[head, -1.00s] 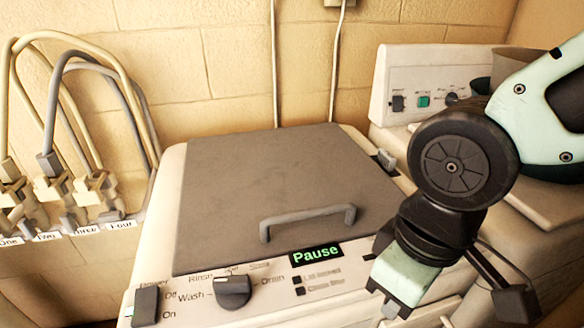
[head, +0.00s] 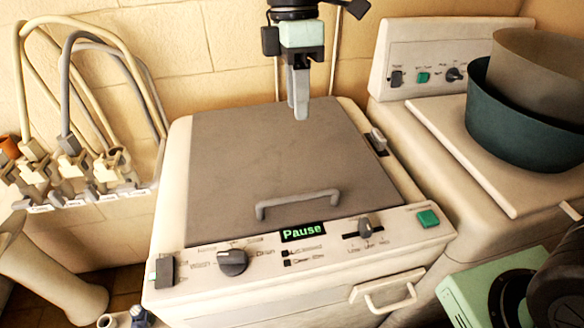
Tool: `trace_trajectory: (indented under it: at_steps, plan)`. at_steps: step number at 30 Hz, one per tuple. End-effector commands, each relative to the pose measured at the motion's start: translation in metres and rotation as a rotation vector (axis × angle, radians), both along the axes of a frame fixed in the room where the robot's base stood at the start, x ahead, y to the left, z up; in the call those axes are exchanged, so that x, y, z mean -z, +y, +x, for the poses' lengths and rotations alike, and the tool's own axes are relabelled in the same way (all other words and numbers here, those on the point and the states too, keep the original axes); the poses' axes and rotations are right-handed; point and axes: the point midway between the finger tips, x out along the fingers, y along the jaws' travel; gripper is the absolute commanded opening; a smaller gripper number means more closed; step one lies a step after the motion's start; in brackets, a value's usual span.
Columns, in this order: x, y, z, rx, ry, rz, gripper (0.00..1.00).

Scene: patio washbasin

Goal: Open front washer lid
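The front washer (head: 172,225) is a cream machine in the middle of the head view. Its flat dark grey lid (head: 255,155) is closed, lying flush with the top. My gripper (head: 300,112) points down over the rear part of the lid, well behind the handle. Nothing shows in its grip. Its fingers overlap in this view, so I cannot tell how far apart they are.
A second cream machine (head: 480,140) stands at the right, with a dark green tub (head: 520,125) and a grey-brown tub (head: 540,70) on top. Taps with hoses (head: 75,165) are on the left wall. A drawer handle (head: 390,298) juts from the washer's front.

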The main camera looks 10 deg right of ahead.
Motion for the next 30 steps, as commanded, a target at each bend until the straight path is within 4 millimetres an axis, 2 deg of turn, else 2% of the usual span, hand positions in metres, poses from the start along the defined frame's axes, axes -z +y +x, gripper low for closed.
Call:
trace_trajectory:
  at_steps: [5,21,30]
  plan:
    - [0.013,-0.001,-0.002,-0.013,0.006,0.000,0.36]
    - [0.119,-0.001,-0.024,-0.011,0.007,-0.001,0.36]
    - [0.161,0.000,-0.032,-0.011,0.003,0.002,0.36]
